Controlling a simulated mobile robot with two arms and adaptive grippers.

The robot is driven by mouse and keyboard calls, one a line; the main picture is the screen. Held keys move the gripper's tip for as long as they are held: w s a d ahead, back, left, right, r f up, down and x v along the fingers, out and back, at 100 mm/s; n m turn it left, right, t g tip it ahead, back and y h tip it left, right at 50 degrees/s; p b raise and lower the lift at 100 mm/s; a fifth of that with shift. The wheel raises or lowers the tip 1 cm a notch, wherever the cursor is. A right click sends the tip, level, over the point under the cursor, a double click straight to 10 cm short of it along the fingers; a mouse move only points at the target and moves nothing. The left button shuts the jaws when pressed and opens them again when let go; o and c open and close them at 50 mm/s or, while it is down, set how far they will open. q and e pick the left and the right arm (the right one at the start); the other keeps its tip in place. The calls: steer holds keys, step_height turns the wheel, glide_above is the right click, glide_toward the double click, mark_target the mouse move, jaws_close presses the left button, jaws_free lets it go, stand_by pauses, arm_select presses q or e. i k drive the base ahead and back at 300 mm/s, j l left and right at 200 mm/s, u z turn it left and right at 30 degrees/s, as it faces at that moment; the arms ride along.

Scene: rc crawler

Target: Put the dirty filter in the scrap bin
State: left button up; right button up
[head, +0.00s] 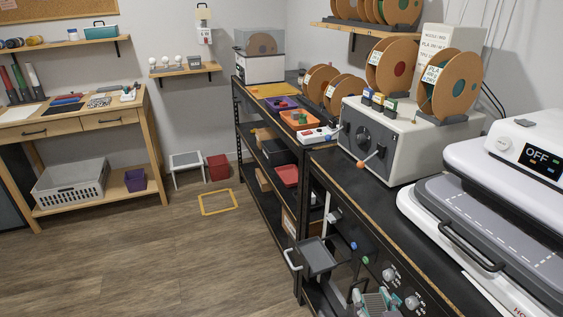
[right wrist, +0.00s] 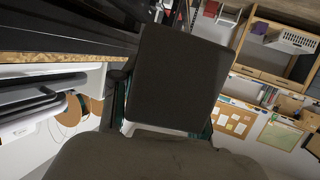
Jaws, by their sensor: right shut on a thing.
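A dark, square, flat panel, which looks like the dirty filter (right wrist: 182,75), fills the middle of the right wrist view. My right gripper (right wrist: 163,118) is shut on its near edge, with a finger at each side. In the head view my right gripper (head: 376,300) is low at the bottom edge, in front of the bench; I cannot clearly make out the filter there. A dark red bin (head: 218,168) stands on the floor near the back wall; I cannot read whether it is the scrap bin. My left gripper is not in view.
A grey tray-like panel (head: 318,255) with a pale handle juts out by the black bench (head: 395,218). A yellow frame (head: 219,203) lies on the floor before the red bin. A white step stool (head: 187,167) stands beside it. The wooden floor to the left is clear.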

mark_target(273, 162)
steer(key=k+l+z, duration=0.1)
steer(key=k+z, duration=0.15)
steer(key=k, duration=0.3)
steer(key=k+l+z, duration=0.2)
steer(key=k, duration=0.35)
steer(key=i+j+z, duration=0.1)
steer(key=z, duration=4.45)
steer(key=k+j+z, duration=0.15)
steer(key=k, duration=0.75)
steer(key=k+j+z, duration=0.2)
steer(key=k, duration=2.1)
steer(key=k+j, duration=0.1)
steer(key=k, duration=1.25)
steer(key=k+u, duration=0.1)
steer(key=k, duration=1.3)
steer(key=k+u, duration=0.2)
steer(key=u, duration=0.2)
steer(key=k+j+u, duration=0.1)
steer(key=u, duration=0.25)
steer(key=k+j+u, duration=0.15)
steer(key=u, duration=0.25)
steer(key=k+j+u, duration=0.2)
steer(key=u, duration=0.95)
steer(key=k+j, duration=0.05)
